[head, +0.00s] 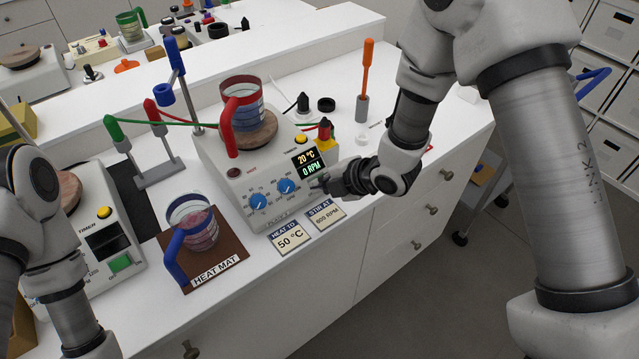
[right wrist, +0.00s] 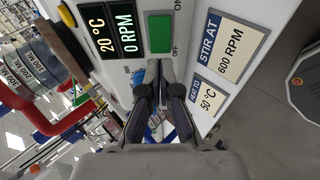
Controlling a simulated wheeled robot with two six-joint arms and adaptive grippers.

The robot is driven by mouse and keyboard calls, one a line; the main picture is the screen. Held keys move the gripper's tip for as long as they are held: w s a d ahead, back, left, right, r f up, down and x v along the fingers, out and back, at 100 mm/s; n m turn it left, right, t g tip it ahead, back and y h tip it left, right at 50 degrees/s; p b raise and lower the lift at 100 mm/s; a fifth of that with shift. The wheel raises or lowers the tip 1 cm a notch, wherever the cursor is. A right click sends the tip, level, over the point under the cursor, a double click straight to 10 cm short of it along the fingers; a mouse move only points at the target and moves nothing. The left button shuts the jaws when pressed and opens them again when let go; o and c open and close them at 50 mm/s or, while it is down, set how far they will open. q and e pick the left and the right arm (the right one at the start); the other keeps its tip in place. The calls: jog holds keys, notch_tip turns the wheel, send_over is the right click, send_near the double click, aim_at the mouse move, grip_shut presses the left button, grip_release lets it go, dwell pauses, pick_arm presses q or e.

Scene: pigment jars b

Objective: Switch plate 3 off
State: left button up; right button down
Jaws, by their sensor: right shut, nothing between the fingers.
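A white hot plate (head: 237,190) stands in the middle of the counter; I cannot read the number on its label. Its display (head: 308,162) is lit and reads 20 °C and 0 RPM. In the right wrist view its green switch (right wrist: 160,34) lies between ON and OFF marks. In the head view my gripper hides that switch. My right gripper (head: 320,184) is shut and empty at the plate's front right. In the right wrist view its fingertips (right wrist: 160,66) are just short of the switch; I cannot tell if they touch. My left gripper is out of view.
A red-handled jar (head: 241,92) stands on the plate's top. A blue-handled jar (head: 176,245) stands on the heat mat (head: 226,247). Cards (head: 291,238) lie in front. Another plate (head: 112,238), display dark, stands left. An orange-handled tool (head: 368,55) stands behind.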

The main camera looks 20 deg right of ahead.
jog(key=shift+w+f, duration=0.25)
jog(key=shift+f, duration=0.1)
jog(key=shift+a, duration=0.1)
jog(key=shift+f, duration=0.1)
jog(key=shift+w+f+b, duration=0.2)
jog(key=shift+w+b, duration=0.1)
jog(key=shift+s+a+p+v, duration=0.1)
jog(key=shift+a+p+v, duration=0.15)
jog(key=shift+v, duration=0.75)
jog(key=shift+s+a+p+v, duration=0.1)
jog(key=shift+a+p+v, duration=0.1)
jog(key=shift+v, duration=0.85)
jog(key=v, duration=1.2)
